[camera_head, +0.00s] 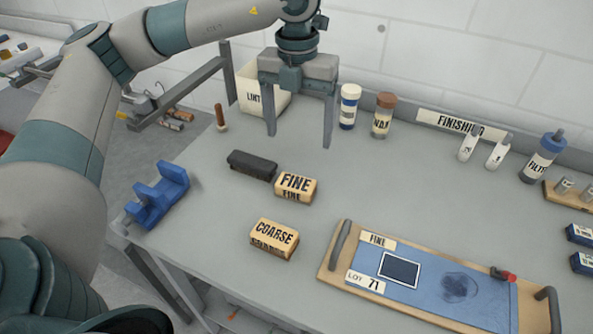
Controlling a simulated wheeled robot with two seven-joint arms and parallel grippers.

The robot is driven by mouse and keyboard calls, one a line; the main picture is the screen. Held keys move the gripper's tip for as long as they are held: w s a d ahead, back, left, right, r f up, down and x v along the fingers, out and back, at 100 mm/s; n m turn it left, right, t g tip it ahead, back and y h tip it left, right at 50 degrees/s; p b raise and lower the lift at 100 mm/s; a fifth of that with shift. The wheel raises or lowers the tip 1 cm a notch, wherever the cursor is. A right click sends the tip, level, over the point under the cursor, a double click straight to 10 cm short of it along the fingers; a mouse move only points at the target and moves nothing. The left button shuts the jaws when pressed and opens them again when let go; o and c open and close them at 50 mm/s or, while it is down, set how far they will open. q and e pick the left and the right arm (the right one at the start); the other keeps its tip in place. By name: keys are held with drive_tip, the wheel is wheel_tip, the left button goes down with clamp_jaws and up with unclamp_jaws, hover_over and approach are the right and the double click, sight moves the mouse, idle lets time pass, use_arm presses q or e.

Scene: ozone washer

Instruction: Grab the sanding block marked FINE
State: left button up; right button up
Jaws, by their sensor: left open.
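The sanding block marked FINE (296,187) lies on the grey workbench (200,235), tan with black lettering on its top and front side. A similar block marked COARSE (274,239) lies nearer, below it in the picture. My left gripper (298,140) comes in from the top with its two fingers pointing down. It is open and empty, and its fingertips appear above and behind the FINE block, apart from it. Nothing covers the FINE block. My right gripper is not in view.
A dark block (252,165) lies close left of the FINE block. A blue holder (158,195) stands at the left edge. A tray (335,272) with a blue mat, also labelled FINE, lies front right. A LINT bin (252,98) and several bottles stand at the back.

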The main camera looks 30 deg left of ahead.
use_arm(q)
drive_tip(key=shift+w+a+r, duration=0.25)
drive_tip(key=shift+a+r, duration=0.05)
drive_tip(key=shift+a, duration=0.15)
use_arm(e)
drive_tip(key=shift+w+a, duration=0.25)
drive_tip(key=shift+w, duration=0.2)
use_arm(q)
drive_tip(key=shift+f, duration=0.1)
drive_tip(key=p, duration=0.3)
hover_over(296, 182)
wheel_tip(296, 182, down, 12)
drive_tip(key=shift+r, duration=0.25)
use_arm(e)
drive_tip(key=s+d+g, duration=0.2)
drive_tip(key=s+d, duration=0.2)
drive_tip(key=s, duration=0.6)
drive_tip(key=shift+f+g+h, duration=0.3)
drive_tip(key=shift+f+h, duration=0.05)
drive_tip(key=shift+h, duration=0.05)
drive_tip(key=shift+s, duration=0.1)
